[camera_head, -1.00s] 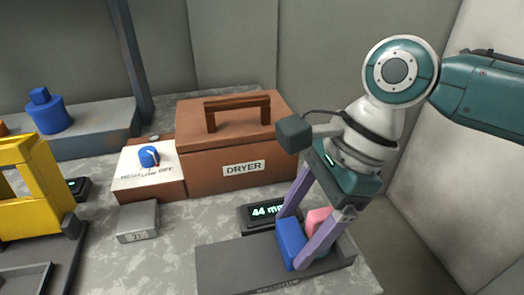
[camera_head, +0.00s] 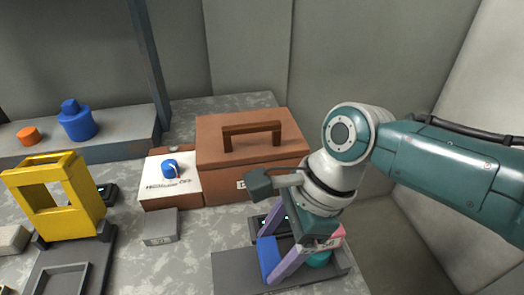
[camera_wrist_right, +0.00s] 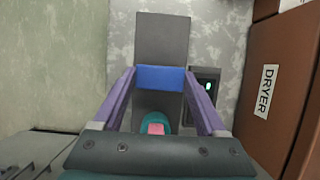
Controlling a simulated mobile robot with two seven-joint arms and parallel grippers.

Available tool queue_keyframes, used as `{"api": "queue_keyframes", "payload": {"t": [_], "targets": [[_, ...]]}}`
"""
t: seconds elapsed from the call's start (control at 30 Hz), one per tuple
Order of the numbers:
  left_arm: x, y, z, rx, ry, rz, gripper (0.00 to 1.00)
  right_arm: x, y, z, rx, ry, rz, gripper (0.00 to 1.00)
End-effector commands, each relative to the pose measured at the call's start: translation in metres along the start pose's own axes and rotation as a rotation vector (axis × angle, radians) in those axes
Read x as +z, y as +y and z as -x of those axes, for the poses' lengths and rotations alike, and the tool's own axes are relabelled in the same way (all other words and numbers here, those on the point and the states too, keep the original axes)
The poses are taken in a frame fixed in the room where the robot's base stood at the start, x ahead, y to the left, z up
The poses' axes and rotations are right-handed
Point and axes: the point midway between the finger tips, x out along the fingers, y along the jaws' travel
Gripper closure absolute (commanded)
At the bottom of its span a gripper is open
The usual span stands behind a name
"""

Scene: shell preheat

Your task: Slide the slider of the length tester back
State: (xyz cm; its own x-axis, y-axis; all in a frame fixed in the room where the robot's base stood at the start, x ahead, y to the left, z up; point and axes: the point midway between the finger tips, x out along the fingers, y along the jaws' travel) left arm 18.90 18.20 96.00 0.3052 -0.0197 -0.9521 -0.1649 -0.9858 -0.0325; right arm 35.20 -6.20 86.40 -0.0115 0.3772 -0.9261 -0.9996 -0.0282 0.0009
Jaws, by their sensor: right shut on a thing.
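The length tester has a dark grey base (camera_head: 232,268) at the lower middle right of the head view; its base (camera_wrist_right: 161,35) also shows in the wrist view. Its blue slider (camera_head: 268,257) is between the purple fingers of my right gripper (camera_head: 278,262), which is shut on it. In the wrist view the blue slider (camera_wrist_right: 160,78) spans between both fingers. A teal round piece (camera_head: 318,259) and a pink piece (camera_head: 337,233) are on the right, apart from the slider. The display (camera_wrist_right: 205,86) is lit green, but its reading is unreadable. My left gripper is not in view.
A brown dryer box (camera_head: 225,185) with a handle stands behind the tester, close to my right wrist. A white panel with a blue knob (camera_head: 169,167) and a grey block (camera_head: 160,228) are to its left. A yellow frame (camera_head: 85,200) stands at far left.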

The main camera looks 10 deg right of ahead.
Motion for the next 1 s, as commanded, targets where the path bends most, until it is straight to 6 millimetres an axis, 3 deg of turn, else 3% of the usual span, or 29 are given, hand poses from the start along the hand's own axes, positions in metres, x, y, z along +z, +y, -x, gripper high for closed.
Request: {"api": "queue_keyframes", "payload": {"t": [0.23, 0.27, 0.47, 0.77, 1.0], "targets": [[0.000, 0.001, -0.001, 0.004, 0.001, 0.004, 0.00, 0.004, -0.001, -0.001, -0.004, -0.007, 0.009, 1.00], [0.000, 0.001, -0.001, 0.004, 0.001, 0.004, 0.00, 0.004, -0.001, -0.001, -0.004, -0.008, 0.009, 0.25], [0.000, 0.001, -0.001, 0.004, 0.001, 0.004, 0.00, 0.004, 0.000, -0.001, -0.001, -0.007, 0.008, 0.02], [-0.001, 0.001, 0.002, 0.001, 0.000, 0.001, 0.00, 0.003, 0.001, 0.002, 0.001, -0.005, 0.006, 0.00], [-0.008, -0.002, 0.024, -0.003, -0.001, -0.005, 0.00, 0.004, 0.000, 0.044, -0.001, -0.005, 0.007, 0.00]]}}
